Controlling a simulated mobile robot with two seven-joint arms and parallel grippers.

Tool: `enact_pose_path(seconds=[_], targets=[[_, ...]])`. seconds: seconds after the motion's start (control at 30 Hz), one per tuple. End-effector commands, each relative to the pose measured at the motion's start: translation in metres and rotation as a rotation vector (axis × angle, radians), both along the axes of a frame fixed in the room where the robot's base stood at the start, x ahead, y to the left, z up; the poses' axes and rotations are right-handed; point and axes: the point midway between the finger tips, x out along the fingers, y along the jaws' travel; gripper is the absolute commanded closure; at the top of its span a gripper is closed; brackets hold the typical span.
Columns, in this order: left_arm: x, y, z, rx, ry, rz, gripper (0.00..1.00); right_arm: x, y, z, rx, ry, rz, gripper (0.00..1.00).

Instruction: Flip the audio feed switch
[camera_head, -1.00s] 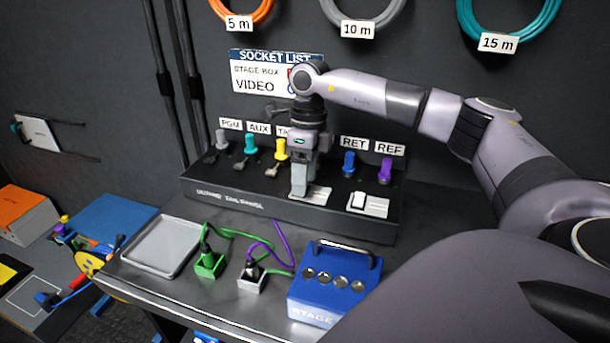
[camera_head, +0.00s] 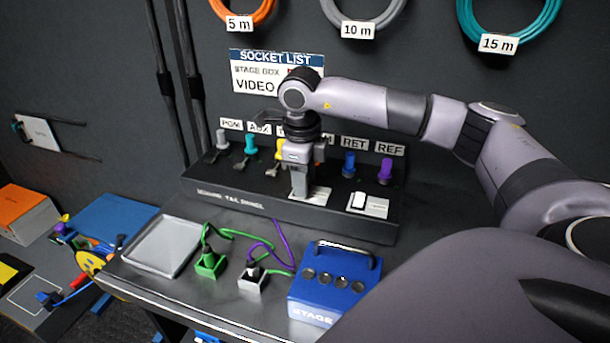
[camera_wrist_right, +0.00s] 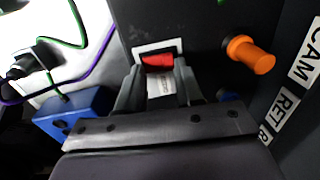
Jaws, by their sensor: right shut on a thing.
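My right gripper (camera_head: 300,187) points down at a switch with a pale plate (camera_head: 318,196) on the top of the dark sloped panel (camera_head: 240,195). In the right wrist view, the fingers of my right gripper (camera_wrist_right: 158,90) stand on both sides of the switch's red and white rocker (camera_wrist_right: 158,63). They are shut on it. The white frame around the rocker shows behind the fingertips. A second white switch (camera_head: 358,200) sits on the panel to the right, clear of the gripper. The words on the plates are too small to read. My left gripper is not in view.
Coloured plugs stand along the panel, including a purple one (camera_head: 385,170) and an orange one (camera_wrist_right: 250,54) close to my gripper. A blue stage box (camera_head: 333,285), two cable sockets and a grey tray (camera_head: 160,245) stand on the bench in front.

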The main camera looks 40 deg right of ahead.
Motion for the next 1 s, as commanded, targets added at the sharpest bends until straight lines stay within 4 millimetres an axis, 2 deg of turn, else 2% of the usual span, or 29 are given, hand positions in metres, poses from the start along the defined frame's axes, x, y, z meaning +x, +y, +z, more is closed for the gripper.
enact_pose_path(seconds=[0.17,0.47,0.5,0.57,0.6,0.87,1.0], targets=[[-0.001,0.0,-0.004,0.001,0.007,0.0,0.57,-0.001,0.002,-0.001,-0.062,-0.032,0.001,0.94],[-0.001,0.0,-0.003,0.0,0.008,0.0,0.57,-0.001,0.002,0.0,-0.07,-0.037,-0.001,0.94],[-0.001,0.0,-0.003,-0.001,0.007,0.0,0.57,-0.001,0.002,0.0,-0.069,-0.037,-0.001,0.61],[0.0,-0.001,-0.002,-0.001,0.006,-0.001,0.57,-0.001,0.002,0.0,-0.069,-0.037,-0.001,0.41],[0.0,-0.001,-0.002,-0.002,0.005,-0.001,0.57,-0.001,0.002,0.0,-0.069,-0.037,-0.001,0.38],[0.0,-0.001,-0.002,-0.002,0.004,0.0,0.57,-0.001,0.002,0.001,-0.068,-0.036,0.0,0.38],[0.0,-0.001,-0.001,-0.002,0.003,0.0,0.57,-0.001,0.004,0.012,-0.066,-0.04,0.001,0.38]])
